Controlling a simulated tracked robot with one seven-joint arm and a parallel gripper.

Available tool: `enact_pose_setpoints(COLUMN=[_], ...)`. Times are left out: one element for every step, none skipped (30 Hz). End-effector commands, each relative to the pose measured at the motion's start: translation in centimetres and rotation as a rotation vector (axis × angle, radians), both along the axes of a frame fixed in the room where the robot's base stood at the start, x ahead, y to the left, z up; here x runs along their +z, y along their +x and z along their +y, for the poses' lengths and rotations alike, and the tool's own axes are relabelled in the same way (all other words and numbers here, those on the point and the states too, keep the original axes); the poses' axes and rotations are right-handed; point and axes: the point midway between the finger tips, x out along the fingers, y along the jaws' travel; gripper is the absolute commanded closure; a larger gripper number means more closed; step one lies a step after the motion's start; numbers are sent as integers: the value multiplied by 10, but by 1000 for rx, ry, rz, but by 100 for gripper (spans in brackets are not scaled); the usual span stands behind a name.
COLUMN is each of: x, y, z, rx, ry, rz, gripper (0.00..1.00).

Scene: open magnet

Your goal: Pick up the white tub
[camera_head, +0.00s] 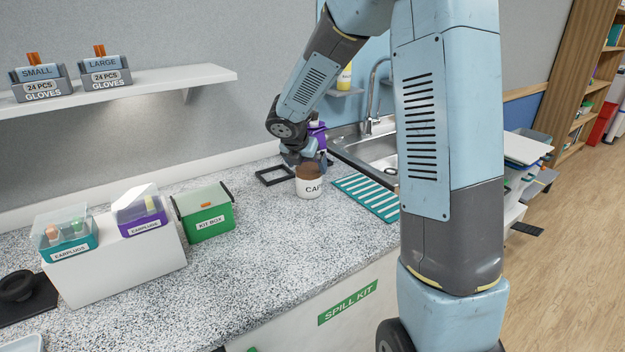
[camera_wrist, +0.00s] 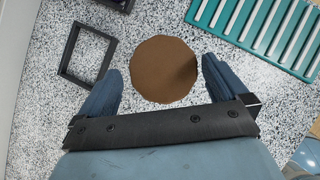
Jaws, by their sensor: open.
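A white tub (camera_head: 309,187) with dark lettering that starts "CAP" and a brown top stands upright on the speckled counter, left of the sink. In the wrist view its round brown top (camera_wrist: 164,69) lies between and slightly beyond my fingertips. My gripper (camera_head: 306,160) is over the tub, pointing down. In the wrist view my gripper (camera_wrist: 160,78) is open, with one blue finger on each side of the tub's top and a gap on both sides. The tub's side wall is hidden in the wrist view.
A black square frame (camera_head: 274,175) lies left of the tub, and a teal ribbed mat (camera_head: 372,196) lies close on its right. A purple object (camera_head: 317,133) stands behind my gripper, near the sink (camera_head: 375,150). A green kit box (camera_head: 205,213) is further left.

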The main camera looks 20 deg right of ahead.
Motion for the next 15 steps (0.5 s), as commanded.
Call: enact_pose_setpoints(x=[-8,-12,-16,-18,-21,-23,-25,-26,-27,-27,-27,-27,-27,-27,-27], y=[2,4,6,8,9,10,11,12,13,13,13,13,13,13,13], z=[-2,-3,-5,-6,-7,-9,-9,-10,-10,-11,-11,-11,-11,-11,-11], rx=[0,0,0,-1,-2,-1,-1,-1,-1,-1,-2,-2,-2,-2,-2], ry=[0,0,-1,-1,0,-1,0,-1,0,0,1,1,0,0,0], rz=[2,4,3,2,1,2,1,1,0,0,-1,-1,-1,-1,-1], gripper=[0,0,0,0,0,0,0,0,0,0,0,0,0,0,0])
